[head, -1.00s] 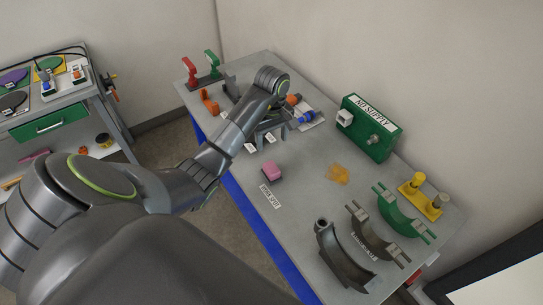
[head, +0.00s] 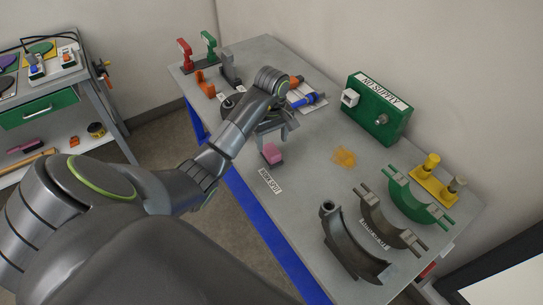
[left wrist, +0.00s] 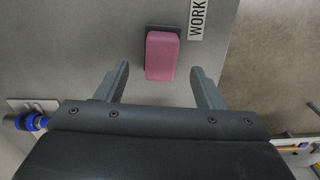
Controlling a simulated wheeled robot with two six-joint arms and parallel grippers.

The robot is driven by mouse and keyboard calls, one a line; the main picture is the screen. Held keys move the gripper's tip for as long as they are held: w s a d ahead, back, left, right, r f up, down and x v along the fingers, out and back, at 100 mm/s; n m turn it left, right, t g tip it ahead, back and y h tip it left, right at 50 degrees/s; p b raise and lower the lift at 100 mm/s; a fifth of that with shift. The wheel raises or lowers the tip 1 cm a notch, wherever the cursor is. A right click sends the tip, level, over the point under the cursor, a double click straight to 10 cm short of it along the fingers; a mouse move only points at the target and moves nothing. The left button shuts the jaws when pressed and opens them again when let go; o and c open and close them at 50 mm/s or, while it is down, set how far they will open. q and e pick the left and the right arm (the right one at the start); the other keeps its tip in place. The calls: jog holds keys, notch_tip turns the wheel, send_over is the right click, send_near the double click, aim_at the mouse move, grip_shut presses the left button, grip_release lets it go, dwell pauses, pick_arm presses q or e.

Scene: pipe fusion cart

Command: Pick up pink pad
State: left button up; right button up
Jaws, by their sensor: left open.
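The pink pad (head: 272,154) lies on the grey table, on a dark base, close to the label with the word "WORK". It also shows in the left wrist view (left wrist: 161,56), with its near end between and just beyond the fingertips. My left gripper (head: 272,139) is open and empty above the table, just behind the pad in the head view. In the left wrist view its two fingers (left wrist: 160,73) are spread wider than the pad, with gaps on both sides. My right gripper is not in view.
A green "NO SUPPLY" box (head: 378,110) stands at the back right. An orange patch (head: 344,158) lies right of the pad. Dark and green curved clamps (head: 417,203) fill the right end. Blue-tipped tools (head: 312,99) lie behind my gripper. Table around the pad is clear.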

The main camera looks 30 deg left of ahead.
aim_at(272, 150)
pick_arm(q)
notch_tip(272, 150, down, 5)
jog(key=b, duration=0.4)
jog(key=shift+s, duration=0.1)
jog(key=shift+c, duration=0.4)
jog(key=c, duration=1)
